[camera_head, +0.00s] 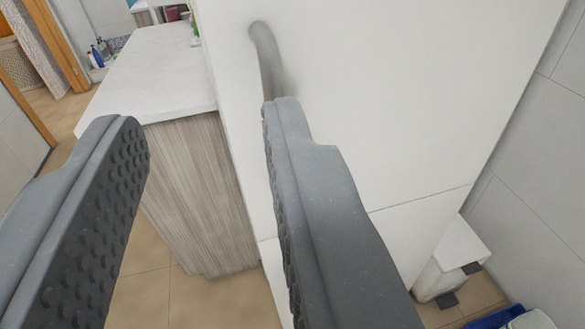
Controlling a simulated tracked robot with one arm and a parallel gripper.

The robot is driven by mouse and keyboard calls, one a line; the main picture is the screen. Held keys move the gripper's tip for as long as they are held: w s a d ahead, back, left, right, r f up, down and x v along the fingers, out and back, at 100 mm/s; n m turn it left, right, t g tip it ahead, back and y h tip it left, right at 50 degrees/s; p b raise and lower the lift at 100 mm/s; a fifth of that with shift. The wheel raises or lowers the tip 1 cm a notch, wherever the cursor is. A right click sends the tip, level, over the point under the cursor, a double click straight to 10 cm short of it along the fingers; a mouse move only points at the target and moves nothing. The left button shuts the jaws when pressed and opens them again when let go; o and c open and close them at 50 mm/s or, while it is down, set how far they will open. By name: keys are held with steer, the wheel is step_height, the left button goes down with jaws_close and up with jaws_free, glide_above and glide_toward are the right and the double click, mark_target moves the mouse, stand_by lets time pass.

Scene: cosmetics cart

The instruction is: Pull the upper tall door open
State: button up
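The upper tall door (400,90) is a plain white panel filling the middle and right of the view. It looks shut, with a seam below it above a lower white panel (415,235). A curved grey metal handle (267,55) stands upright near the door's left edge. My gripper (200,115) is open, its two grey textured fingers wide apart and nothing between them. The right finger's tip overlaps the lower end of the handle in the picture and hides it. I cannot tell whether they touch. The left finger is in front of the counter.
A wood-grain cabinet (195,195) with a pale countertop (160,65) stands left of the tall cabinet. A white pedal bin (452,260) and a blue item (495,318) are at the lower right by the tiled wall (545,170). Tan floor (145,295) is free at the lower left.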

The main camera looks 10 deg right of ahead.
step_height(320, 180, down, 10)
steer(key=w+d+h+b, duration=0.1)
steer(key=d+h, duration=0.1)
steer(key=x, duration=0.6)
steer(key=b+x, duration=0.1)
steer(key=x, duration=0.6)
steer(key=shift+w+a+r, duration=0.15)
steer(key=shift+a+r, duration=0.05)
steer(key=shift+r, duration=0.05)
steer(key=shift+w+r, duration=0.1)
steer(key=shift+w, duration=0.25)
steer(key=shift+d, duration=0.1)
jaws_close()
